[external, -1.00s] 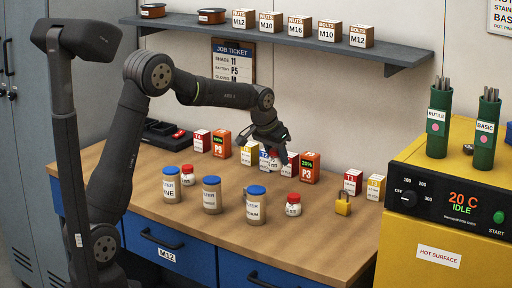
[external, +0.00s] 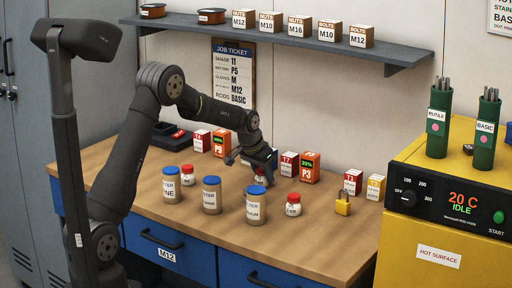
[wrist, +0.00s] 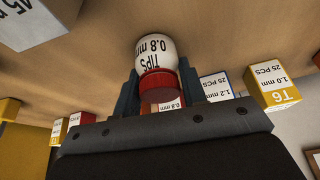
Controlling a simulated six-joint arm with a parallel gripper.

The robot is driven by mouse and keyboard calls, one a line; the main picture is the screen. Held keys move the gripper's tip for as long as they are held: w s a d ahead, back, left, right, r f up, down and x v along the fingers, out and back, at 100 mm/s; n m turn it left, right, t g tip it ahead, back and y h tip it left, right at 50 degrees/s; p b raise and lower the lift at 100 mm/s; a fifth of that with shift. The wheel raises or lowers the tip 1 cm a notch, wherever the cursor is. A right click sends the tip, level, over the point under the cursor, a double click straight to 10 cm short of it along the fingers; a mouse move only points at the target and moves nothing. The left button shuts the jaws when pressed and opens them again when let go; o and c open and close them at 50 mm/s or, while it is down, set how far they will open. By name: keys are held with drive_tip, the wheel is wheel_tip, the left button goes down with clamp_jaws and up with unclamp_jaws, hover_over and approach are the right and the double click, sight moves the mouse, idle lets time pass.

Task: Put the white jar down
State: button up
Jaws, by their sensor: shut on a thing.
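A white jar (wrist: 155,48) with a red lid and the label "TIPS 0.8 mm" is between the two fingers of my gripper (wrist: 158,88) in the wrist view. The fingers are shut on it at the lid end. In the external view my gripper (external: 262,168) is low over the middle of the bench, and the held jar (external: 260,179) shows only partly, behind a blue-lidded jar. I cannot tell whether its base touches the bench. Two similar red-lidded white jars stand on the bench, one at the left (external: 187,176) and one at the right (external: 293,205).
Blue-lidded jars (external: 171,186) (external: 211,196) (external: 256,207) stand in front. Small boxes, including an orange P3 box (external: 309,167), line the back. A yellow padlock (external: 343,205) stands right. Free wood (external: 325,235) shows at the front right.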

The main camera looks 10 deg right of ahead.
drive_tip(key=shift+f, duration=0.15)
drive_tip(key=o, duration=1)
drive_tip(key=v, duration=1.2)
drive_tip(key=shift+d+r, duration=0.1)
drive_tip(key=shift+r, duration=0.15)
drive_tip(key=shift+f, duration=0.1)
